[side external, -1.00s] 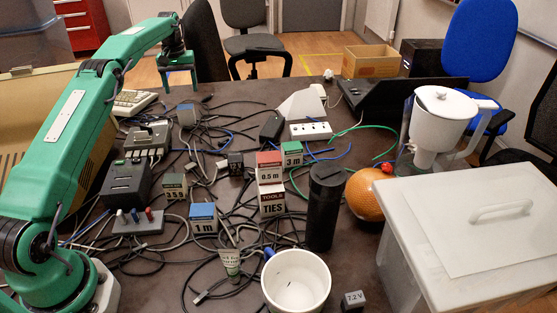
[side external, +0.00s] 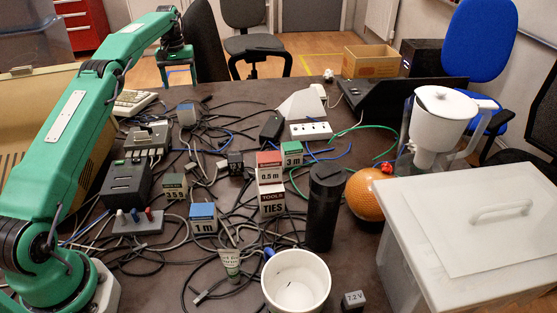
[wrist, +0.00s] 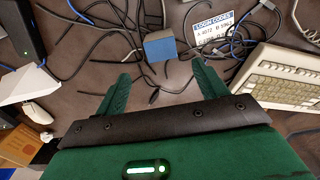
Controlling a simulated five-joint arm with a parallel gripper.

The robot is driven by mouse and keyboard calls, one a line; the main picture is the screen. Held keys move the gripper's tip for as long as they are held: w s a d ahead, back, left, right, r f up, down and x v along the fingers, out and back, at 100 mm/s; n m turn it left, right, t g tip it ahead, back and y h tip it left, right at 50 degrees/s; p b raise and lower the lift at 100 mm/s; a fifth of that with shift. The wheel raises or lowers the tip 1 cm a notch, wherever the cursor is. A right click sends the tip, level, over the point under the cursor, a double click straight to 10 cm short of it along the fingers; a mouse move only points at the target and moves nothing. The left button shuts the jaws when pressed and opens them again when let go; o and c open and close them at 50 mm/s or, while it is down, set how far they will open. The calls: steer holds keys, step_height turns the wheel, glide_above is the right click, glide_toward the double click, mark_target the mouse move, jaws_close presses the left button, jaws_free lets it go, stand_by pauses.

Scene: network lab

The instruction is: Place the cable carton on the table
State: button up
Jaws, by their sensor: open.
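Several small cartons with coloured tops stand among cables on the dark table (side external: 345,262). Another blue-topped carton (side external: 186,121) is farther back; a blue-topped carton also shows ahead of my fingers in the wrist view (wrist: 160,46). My gripper (side external: 179,84) is open and empty at the far left, above the table's back edge.
Cables tangle across the middle. A black cylinder (side external: 325,215), white tub (side external: 296,285), orange ball (side external: 368,194), white jug (side external: 440,118) and lidded plastic bin (side external: 470,235) crowd the right. A keyboard (wrist: 270,85) lies right of my gripper in the wrist view.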

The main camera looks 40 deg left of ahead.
steer(key=s+d+r+m+t, duration=0.1)
steer(key=s+d+r+m, duration=0.1)
steer(key=d+r, duration=0.5)
steer(key=s+d+r+m+t, duration=0.1)
steer(key=s+d+r, duration=0.2)
steer(key=d+r, duration=0.45)
steer(key=s+d+r+m+t, duration=0.15)
steer(key=s+d+r, duration=0.35)
steer(key=s+d, duration=0.5)
steer(key=s+d+f+m+t, duration=0.1)
steer(key=s+d+f+m, duration=0.1)
steer(key=s, duration=0.8)
steer(key=s+d+f+m+t, duration=0.1)
steer(key=s+d+f, duration=0.4)
steer(key=s, duration=0.5)
steer(key=shift+d+f+m, duration=0.25)
steer(key=shift+f+m, duration=0.5)
steer(key=shift+f, duration=0.2)
